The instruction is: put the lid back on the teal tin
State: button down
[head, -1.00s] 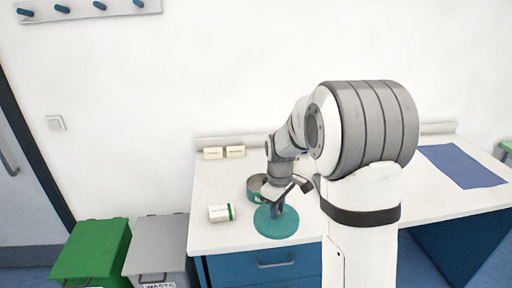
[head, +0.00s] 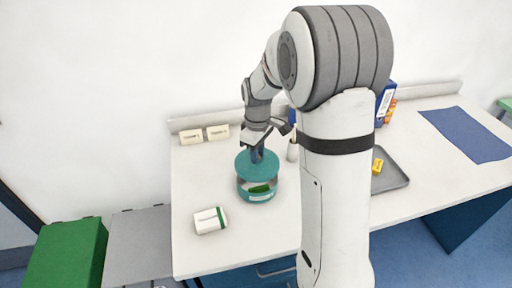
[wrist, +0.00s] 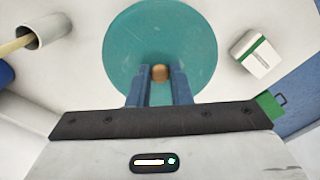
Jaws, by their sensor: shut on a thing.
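The teal lid (head: 257,165) is a round disc with a small wooden knob (wrist: 160,73). My gripper (head: 258,154) is shut on the knob from above; in the wrist view the two blue fingers (wrist: 160,77) stand on either side of it. The teal tin (head: 260,195), with a green and white label, stands upright on the table directly under the lid. The lid looks level and roughly lined up over the tin, hiding its opening. I cannot tell whether the lid touches the rim all round.
A white and green box (head: 210,221) lies left of the tin. A pale cup (head: 293,150) stands close behind right. A grey tray (head: 394,178) with a yellow item (head: 377,166) is at right, near a blue mat (head: 468,134).

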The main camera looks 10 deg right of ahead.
aim_at(257, 166)
jog(key=shift+f+b, duration=0.9)
jog(key=shift+f, duration=0.6)
jog(key=shift+f+b, duration=1.1)
jog(key=shift+f, duration=0.5)
jog(key=shift+f+b, duration=0.15)
jog(key=shift+b, duration=0.15)
jog(key=c, duration=1.2)
grip_release()
jog(key=shift+c, duration=0.2)
jog(key=shift+o, duration=0.5)
jog(key=o, duration=0.4)
